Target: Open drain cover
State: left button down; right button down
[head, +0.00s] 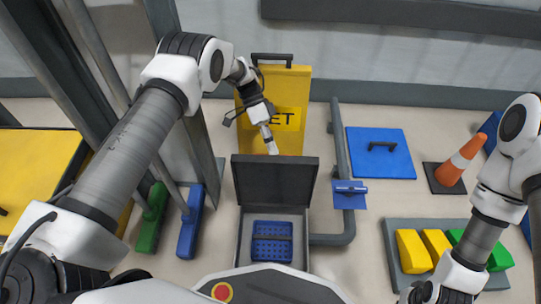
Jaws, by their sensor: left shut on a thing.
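A grey open box (240,236) stands low in the middle of the head view, with its dark hinged lid (275,182) raised nearly upright at the back. A blue perforated insert (272,250) shows inside the box. My left gripper (272,149) reaches down from behind to the lid's top edge and is shut on the lid; the fingertips are small and the exact contact is hard to see. A flat blue square plate (365,165) with a black handle lies on the floor to the right. My right arm is at the lower right, its fingers out of sight.
A yellow floor sign (291,96) stands behind the lid. A grey pipe with a blue valve handle (349,194) runs just right of the box. A grey tray (393,252) with yellow and green blocks, an orange cone (459,160) and metal posts with green and blue feet flank it.

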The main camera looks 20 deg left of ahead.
pick_arm(q)
jog(key=shift+s+d+f, duration=0.15)
jog(key=shift+s+f, duration=0.1)
jog(key=shift+f, duration=0.3)
jog(key=shift+s+d+f, duration=0.1)
jog(key=shift+s+f, duration=0.15)
jog(key=shift+f, duration=0.25)
pick_arm(e)
jog(key=shift+f, duration=0.35)
pick_arm(q)
jog(key=c, duration=1.3)
grip_release()
jog(key=o, duration=0.3)
jog(key=shift+w+d+f, duration=0.1)
jog(key=shift+d+f, duration=0.05)
jog(key=shift+f, duration=0.15)
jog(key=shift+r, duration=0.15)
jog(key=shift+c, duration=0.4)
pick_arm(e)
jog(key=shift+d, duration=0.15)
pick_arm(q)
jog(key=shift+a+r, duration=0.1)
jog(key=shift+a, duration=0.1)
jog(key=shift+c, duration=0.6)
jog(key=v, duration=0.8)
jog(key=shift+w+d, duration=0.15)
jog(key=shift+d, duration=0.1)
jog(key=shift+r, duration=0.1)
pick_arm(e)
jog(key=shift+r, duration=0.1)
